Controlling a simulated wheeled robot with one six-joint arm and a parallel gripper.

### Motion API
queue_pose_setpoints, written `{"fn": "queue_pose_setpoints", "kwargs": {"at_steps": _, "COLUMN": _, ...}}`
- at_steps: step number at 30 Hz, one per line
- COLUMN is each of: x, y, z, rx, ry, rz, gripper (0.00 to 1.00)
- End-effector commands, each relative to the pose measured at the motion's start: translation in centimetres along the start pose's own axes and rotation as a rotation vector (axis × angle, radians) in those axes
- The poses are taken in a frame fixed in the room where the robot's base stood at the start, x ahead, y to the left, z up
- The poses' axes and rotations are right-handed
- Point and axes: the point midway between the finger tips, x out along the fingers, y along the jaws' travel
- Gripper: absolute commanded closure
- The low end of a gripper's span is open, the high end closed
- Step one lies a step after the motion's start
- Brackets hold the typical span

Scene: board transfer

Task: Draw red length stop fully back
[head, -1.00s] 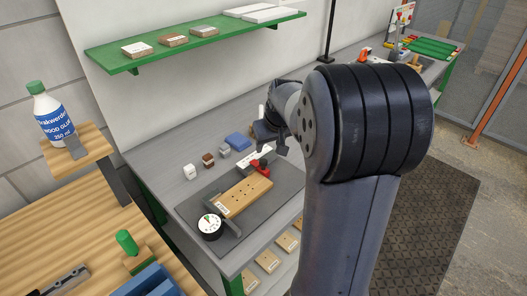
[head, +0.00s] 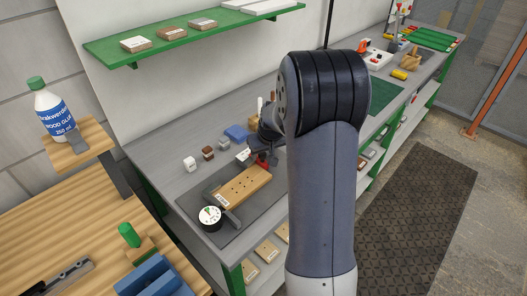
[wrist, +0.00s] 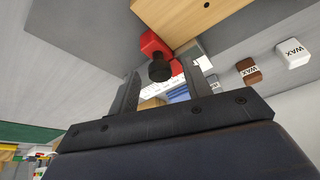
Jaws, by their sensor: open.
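The red length stop (head: 263,161) stands at the far end of the drilled wooden board (head: 243,187), partly hidden behind my gripper in the head view. In the wrist view the red stop (wrist: 152,43) is beside the board's end (wrist: 190,14), and its black knob (wrist: 160,71) points toward my gripper. My gripper (wrist: 162,76) is open, with one finger on each side of the knob in that picture. I cannot tell whether either finger touches it. In the head view my gripper (head: 260,148) is just above the stop.
A round dial (head: 210,217) stands at the board's near end on a dark mat (head: 225,237). Small wax blocks, including a brown one (head: 208,153), and a blue block (head: 236,133) lie behind. A green shelf (head: 190,36) hangs above. The bench's right side is partly behind my arm.

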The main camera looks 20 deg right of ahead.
Motion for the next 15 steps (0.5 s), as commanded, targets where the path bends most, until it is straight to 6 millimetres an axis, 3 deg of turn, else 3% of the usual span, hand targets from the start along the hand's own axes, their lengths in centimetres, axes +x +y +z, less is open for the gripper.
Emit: {"fn": "queue_pose_setpoints", "kwargs": {"at_steps": 15, "x": -0.04, "y": 0.01, "z": 0.00, "rx": 0.000, "ry": 0.000, "rz": 0.000, "gripper": 0.93}}
